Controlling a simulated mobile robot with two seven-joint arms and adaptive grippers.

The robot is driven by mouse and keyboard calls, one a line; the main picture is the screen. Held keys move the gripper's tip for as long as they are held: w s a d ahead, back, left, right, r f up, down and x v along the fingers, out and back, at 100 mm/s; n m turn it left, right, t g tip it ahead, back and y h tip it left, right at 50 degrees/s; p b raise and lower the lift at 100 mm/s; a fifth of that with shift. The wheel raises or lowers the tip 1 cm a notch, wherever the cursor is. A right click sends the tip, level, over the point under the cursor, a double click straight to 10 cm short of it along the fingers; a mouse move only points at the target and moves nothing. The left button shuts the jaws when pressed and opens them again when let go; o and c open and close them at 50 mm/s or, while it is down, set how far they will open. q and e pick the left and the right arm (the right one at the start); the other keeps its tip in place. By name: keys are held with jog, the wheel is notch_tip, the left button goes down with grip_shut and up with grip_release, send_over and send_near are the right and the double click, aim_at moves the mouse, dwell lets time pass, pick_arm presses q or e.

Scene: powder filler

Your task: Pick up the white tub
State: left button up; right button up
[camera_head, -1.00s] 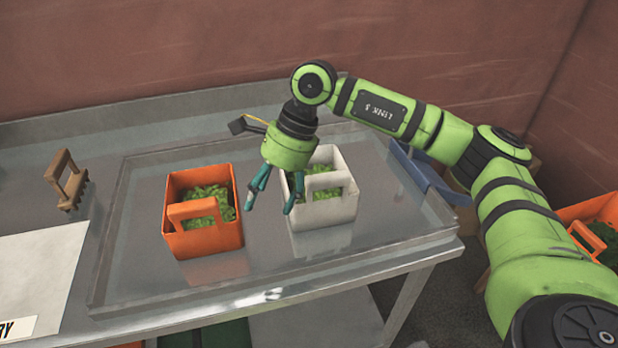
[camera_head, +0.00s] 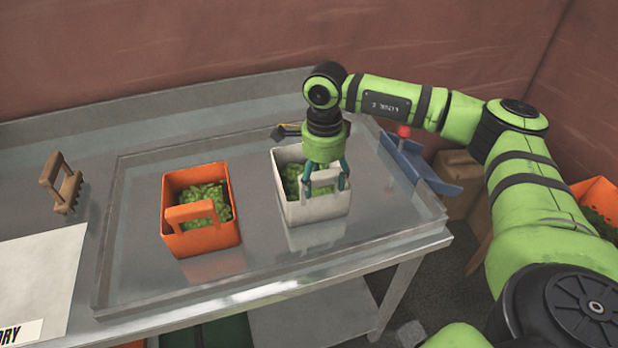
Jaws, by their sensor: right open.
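The white tub (camera_head: 318,209) stands upright on the right half of the metal tray table, with green pieces inside and a handle across its top. My right gripper (camera_head: 326,192) points down directly over the tub, its teal fingers open around or beside the handle. The gripper and fingers hide part of the handle, and I cannot tell whether they touch it. My left gripper is not in view.
An orange tub (camera_head: 203,238) with green pieces stands to the left of the white tub. A wooden-handled tool (camera_head: 62,184) and a white sheet (camera_head: 38,280) lie farther left. A blue object (camera_head: 418,165) sits at the tray's right edge. Bare metal lies between the tubs.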

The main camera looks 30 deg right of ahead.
grip_shut()
